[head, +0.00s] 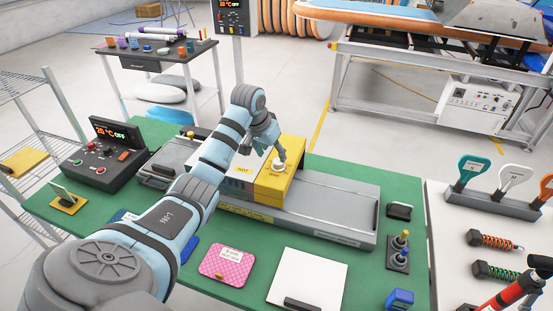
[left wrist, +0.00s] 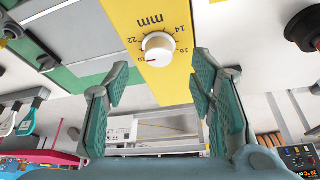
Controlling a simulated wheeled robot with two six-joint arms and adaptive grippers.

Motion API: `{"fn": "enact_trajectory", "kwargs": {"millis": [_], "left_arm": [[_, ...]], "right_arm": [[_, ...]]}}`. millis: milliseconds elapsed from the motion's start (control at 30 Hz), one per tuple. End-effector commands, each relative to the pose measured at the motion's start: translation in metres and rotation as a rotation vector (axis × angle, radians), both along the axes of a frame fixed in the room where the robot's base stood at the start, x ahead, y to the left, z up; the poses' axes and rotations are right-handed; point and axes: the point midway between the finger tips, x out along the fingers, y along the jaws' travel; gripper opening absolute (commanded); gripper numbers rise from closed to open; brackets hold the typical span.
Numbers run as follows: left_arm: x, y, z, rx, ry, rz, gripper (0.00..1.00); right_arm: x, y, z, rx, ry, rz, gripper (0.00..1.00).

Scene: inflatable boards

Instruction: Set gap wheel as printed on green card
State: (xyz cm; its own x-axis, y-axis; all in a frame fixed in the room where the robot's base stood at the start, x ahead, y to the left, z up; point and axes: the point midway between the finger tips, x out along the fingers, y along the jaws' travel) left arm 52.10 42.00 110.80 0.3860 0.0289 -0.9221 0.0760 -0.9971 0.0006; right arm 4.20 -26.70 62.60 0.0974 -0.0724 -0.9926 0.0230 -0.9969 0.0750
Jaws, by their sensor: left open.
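The gap wheel (head: 279,165) is a small white knob on top of a yellow block (head: 268,188) on the grey machine. In the left wrist view the wheel (left wrist: 158,46) sits on a yellow strip marked mm, with numbers including 14, 16, 20 and 22. Its red mark points near the 20. My left gripper (head: 275,152) is open over the wheel; in the left wrist view the fingers (left wrist: 157,80) stand apart on both sides, not touching it. My right gripper is out of view.
A black control box (head: 105,155) with a red display stands at the left of the green table. A pink card (head: 226,263), a white sheet (head: 308,278) and a joystick box (head: 398,252) lie in front. A white side table (head: 440,215) holds tools at the right.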

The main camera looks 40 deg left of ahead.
Motion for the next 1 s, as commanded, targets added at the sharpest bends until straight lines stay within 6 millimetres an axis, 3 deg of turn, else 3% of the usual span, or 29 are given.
{"fn": "enact_trajectory", "kwargs": {"millis": [100,200,533,833,1000], "left_arm": [[0.011,-0.001,-0.025,-0.003,0.002,-0.002,0.5],[0.017,0.0,-0.038,-0.002,0.001,-0.001,0.5],[0.02,0.0,-0.046,0.0,-0.002,-0.002,0.5],[0.02,0.0,-0.046,0.0,-0.002,-0.002,0.04],[0.021,0.0,-0.046,0.0,-0.002,0.002,0.02]], "right_arm": [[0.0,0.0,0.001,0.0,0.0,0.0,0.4],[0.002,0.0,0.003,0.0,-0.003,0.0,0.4],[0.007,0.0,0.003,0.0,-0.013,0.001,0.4],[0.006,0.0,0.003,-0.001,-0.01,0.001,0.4],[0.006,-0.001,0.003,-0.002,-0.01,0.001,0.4]]}}
